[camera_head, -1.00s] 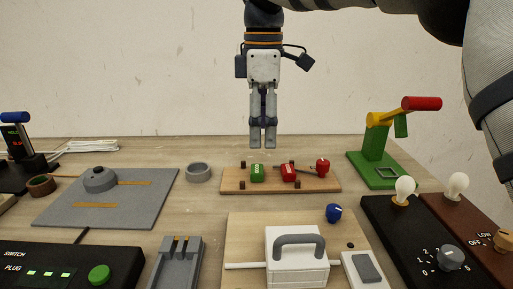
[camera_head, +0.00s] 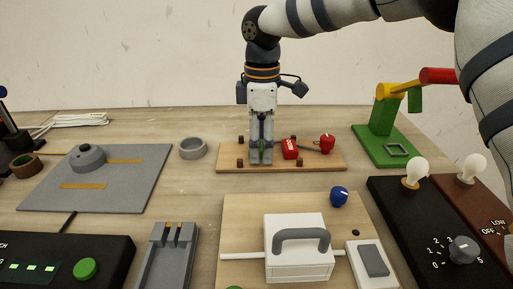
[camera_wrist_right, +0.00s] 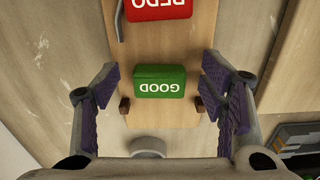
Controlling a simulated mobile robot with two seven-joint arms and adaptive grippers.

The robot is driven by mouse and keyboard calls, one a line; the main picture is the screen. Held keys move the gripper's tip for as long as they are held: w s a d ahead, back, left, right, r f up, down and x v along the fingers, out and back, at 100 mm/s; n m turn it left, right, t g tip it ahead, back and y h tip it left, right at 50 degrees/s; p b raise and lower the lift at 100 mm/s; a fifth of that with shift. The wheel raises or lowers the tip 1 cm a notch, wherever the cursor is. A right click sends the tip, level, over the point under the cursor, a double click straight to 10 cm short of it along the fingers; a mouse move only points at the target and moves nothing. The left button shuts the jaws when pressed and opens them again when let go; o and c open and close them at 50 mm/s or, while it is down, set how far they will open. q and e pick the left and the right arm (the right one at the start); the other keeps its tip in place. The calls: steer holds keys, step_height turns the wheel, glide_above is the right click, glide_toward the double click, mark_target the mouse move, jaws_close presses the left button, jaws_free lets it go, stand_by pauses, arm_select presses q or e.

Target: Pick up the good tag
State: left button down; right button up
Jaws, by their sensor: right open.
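The good tag (camera_wrist_right: 160,82) is a green block lettered GOOD, lying on a narrow wooden board (camera_head: 225,162). In the right wrist view it sits between the spread fingers of my right gripper (camera_wrist_right: 162,95), with a gap on both sides. In the head view my right gripper (camera_head: 262,157) points straight down over the tag, and its fingers hide most of the green. My right gripper is open and empty. The red redo tag (camera_head: 290,149) lies just right of it on the same board. My left gripper is not in view.
A red knob-like piece (camera_head: 327,143) stands at the board's right end, and small brown pegs flank the tags. A grey ring (camera_head: 193,148) is left of the board. A green stand (camera_head: 383,115) with a yellow and red lever is to the right. A white handled box (camera_head: 297,262) stands in front.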

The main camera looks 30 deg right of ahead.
steer(key=c, duration=1)
